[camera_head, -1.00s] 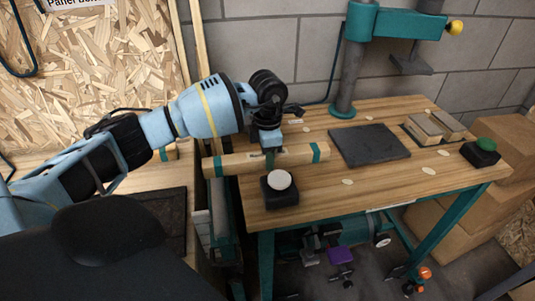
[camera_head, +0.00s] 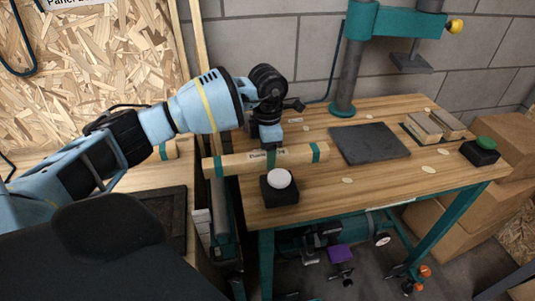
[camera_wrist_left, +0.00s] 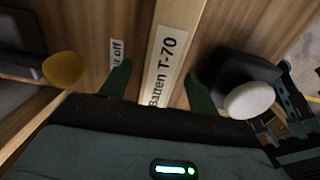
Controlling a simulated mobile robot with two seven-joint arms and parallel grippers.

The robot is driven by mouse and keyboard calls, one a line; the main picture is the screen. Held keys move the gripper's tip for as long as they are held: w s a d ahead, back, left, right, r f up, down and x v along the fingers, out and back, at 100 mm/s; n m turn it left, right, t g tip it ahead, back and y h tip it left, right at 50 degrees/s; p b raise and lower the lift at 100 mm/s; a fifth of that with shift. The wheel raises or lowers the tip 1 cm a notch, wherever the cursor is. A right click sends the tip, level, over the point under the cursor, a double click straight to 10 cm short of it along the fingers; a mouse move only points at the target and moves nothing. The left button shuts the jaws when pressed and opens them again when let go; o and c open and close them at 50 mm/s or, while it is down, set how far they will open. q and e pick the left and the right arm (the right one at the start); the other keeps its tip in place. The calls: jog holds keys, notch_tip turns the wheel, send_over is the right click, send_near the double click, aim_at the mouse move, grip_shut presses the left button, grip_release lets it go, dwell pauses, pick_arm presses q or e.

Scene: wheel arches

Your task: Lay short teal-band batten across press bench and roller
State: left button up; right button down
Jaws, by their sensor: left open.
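The wooden batten (camera_head: 235,163) with teal bands near both ends lies level. Its right part is on the press bench (camera_head: 330,185), and its left end reaches past the bench's left edge over the grey roller (camera_head: 222,200). Whether it touches the roller is hard to tell. My left gripper (camera_head: 270,156) is over the batten's middle. In the left wrist view my open left fingers (camera_wrist_left: 158,72) stand on either side of the batten (camera_wrist_left: 180,45), whose label reads "Batten T-70", with gaps beside it. My right gripper is not in view.
A black box with a white button (camera_head: 279,180) sits just in front of the batten. A dark slab (camera_head: 369,143), wooden blocks (camera_head: 432,126) and a green-button box (camera_head: 481,151) lie farther right. The teal press (camera_head: 348,70) stands behind. Bare bench top lies in front of the slab.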

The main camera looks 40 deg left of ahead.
pick_arm(q)
notch_tip(320, 180, up, 7)
jog(key=shift+f, duration=0.2)
dwell(0.7)
